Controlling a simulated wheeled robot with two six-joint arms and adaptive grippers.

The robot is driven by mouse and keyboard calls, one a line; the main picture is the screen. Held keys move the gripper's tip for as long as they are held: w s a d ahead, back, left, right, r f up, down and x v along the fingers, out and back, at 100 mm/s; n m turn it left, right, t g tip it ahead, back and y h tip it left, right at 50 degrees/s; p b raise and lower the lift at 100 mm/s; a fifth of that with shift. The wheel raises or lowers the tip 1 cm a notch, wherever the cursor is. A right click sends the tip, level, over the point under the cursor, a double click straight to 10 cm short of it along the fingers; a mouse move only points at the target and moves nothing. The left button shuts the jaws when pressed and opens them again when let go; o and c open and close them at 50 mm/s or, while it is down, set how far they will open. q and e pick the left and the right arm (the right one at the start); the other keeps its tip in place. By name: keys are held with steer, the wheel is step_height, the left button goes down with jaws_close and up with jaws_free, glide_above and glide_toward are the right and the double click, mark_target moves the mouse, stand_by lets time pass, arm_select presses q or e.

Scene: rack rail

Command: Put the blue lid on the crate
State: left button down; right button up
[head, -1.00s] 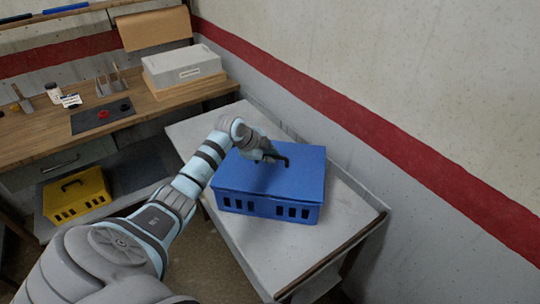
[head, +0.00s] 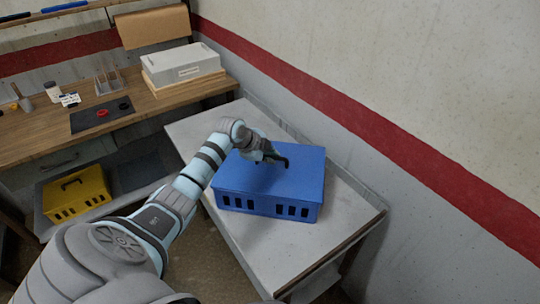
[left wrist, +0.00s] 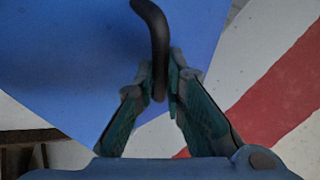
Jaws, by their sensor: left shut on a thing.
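The blue lid (head: 302,176) lies level over the blue crate (head: 266,208) on the pale side table, its edges close to the crate's walls. Whether it is fully seated I cannot tell. My left gripper (head: 269,156) is above the lid and shut on its dark handle (head: 283,160). In the left wrist view the fingers (left wrist: 159,82) close on either side of the handle (left wrist: 154,28), with the lid's blue surface (left wrist: 65,60) behind. The crate's far sides are hidden. My right gripper is out of view.
The side table (head: 255,250) has bare room in front and to the right of the crate. A striped wall (head: 400,140) runs close behind. A yellow crate (head: 76,195) stands at left below the wooden workbench (head: 150,110), which holds a grey box (head: 183,67).

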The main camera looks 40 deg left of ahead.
arm_select(q)
steer(key=shift+f, duration=0.1)
stand_by(0.3)
steer(key=c, duration=1.6)
jaws_free()
